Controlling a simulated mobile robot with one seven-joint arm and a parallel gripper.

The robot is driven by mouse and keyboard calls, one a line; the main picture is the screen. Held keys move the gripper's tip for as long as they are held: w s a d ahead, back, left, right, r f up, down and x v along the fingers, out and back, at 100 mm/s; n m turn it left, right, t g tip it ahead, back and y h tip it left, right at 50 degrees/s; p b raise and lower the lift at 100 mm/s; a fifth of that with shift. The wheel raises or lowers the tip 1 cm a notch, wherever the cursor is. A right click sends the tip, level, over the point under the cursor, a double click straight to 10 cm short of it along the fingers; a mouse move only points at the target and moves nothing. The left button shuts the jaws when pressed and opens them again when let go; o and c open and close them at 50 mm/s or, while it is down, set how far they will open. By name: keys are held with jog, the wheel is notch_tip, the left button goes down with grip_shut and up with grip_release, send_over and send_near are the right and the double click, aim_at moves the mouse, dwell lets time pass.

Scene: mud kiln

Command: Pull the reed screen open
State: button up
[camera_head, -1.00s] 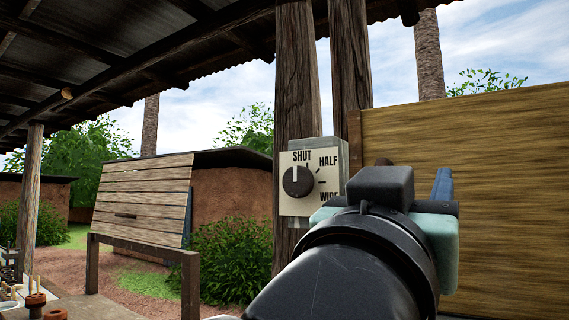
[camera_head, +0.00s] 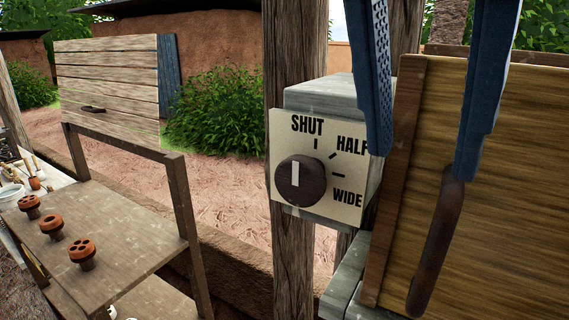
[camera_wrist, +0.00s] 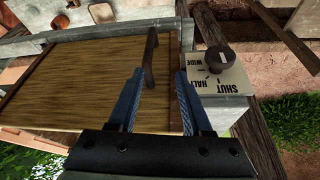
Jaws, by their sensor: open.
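The reed screen (camera_head: 510,220) is a yellow-brown reed panel in a wooden frame at the right of the head view; it fills the left of the wrist view (camera_wrist: 80,85). A dark upright bar handle (camera_head: 437,245) stands near its left edge; it also shows in the wrist view (camera_wrist: 150,58). My gripper (camera_head: 422,165) comes down from the top with two blue fingers apart and empty. In the wrist view my gripper (camera_wrist: 160,75) has the handle appearing between its fingertips, closer to the left one. Contact cannot be told.
A grey box with a dial (camera_head: 300,180) marked SHUT, HALF and WIDE is on a wooden post just left of the screen; its white pointer points up, towards SHUT. A wooden table (camera_head: 125,235) with several clay pieces stands at the left. Grey ledges lie below the box.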

aim_at(435, 268)
jog(key=x, duration=0.3)
jog(key=s+b+x, duration=0.1)
jog(key=x, duration=0.3)
jog(key=s+x, duration=0.1)
jog(key=x, duration=0.2)
jog(key=shift+d+f, duration=0.2)
jog(key=shift+f, duration=0.2)
jog(key=shift+s+d+f+b, duration=0.2)
jog(key=shift+s+f+b, duration=0.2)
jog(key=shift+b, duration=0.3)
jog(key=shift+w+f, duration=0.15)
jog(key=shift+w, duration=0.4)
jog(key=shift+s, duration=0.25)
jog(key=c, duration=0.4)
grip_shut()
